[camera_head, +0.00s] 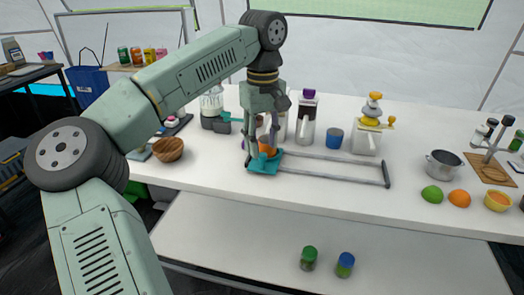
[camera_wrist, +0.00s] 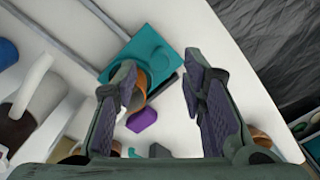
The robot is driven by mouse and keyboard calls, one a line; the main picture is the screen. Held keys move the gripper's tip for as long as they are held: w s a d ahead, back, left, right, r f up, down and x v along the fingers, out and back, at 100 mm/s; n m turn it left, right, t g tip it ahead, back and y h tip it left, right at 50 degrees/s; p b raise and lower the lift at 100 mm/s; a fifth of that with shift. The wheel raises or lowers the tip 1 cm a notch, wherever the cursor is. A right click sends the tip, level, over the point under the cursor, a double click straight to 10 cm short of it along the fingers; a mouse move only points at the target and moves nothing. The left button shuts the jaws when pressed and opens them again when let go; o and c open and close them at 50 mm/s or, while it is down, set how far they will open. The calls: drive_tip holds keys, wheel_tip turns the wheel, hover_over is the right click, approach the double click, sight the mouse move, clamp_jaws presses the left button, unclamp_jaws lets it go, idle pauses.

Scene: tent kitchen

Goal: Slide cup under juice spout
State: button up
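An orange cup (camera_head: 268,150) stands on a teal carriage (camera_head: 262,168) at the left end of a pair of grey rails (camera_head: 335,160). My gripper (camera_head: 262,140) points down at the cup and partly covers it. In the wrist view my gripper (camera_wrist: 165,95) is open, and the cup (camera_wrist: 158,86) shows partly behind the left finger. The teal carriage (camera_wrist: 143,50) lies beyond it. Whether a finger touches the cup cannot be told. The juicer (camera_head: 368,140), with a yellow top, stands behind the right part of the rails. Its spout is not clear.
A blue cup (camera_head: 334,139) and a purple-topped appliance (camera_head: 307,120) stand behind the rails. A wooden bowl (camera_head: 168,149) is to the left. A pot (camera_head: 443,164), a lime (camera_head: 432,194) and an orange (camera_head: 459,198) are to the right. The counter between the rails is clear.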

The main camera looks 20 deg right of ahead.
drive_tip(key=shift+f, duration=1.4)
drive_tip(key=shift+c, duration=0.3)
clamp_jaws()
